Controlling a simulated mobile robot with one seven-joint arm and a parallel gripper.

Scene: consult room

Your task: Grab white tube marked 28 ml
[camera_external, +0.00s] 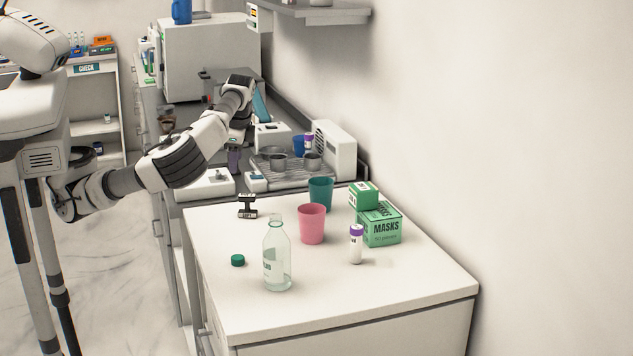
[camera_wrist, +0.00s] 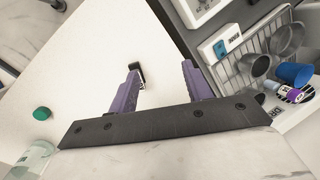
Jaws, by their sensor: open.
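A white tube with a purple cap (camera_external: 356,246) stands upright on the white table, in front of the green masks box. Its marking is too small to read. A second white tube with a purple cap (camera_external: 308,145) is by the blue cup at the back; it also shows in the wrist view (camera_wrist: 291,93) at the right. I cannot tell which is marked 28 ml. My gripper (camera_external: 234,160) is open and empty, above the back left end of the table, away from both tubes. Its purple fingers (camera_wrist: 160,78) are spread apart in the wrist view.
A black stamp (camera_external: 247,206), a pink cup (camera_external: 312,224), a teal cup (camera_external: 320,193), a clear bottle (camera_external: 277,258) and a green cap (camera_external: 238,260) are on the table. Green boxes (camera_external: 381,225) stand by the wall. The table's front right is clear.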

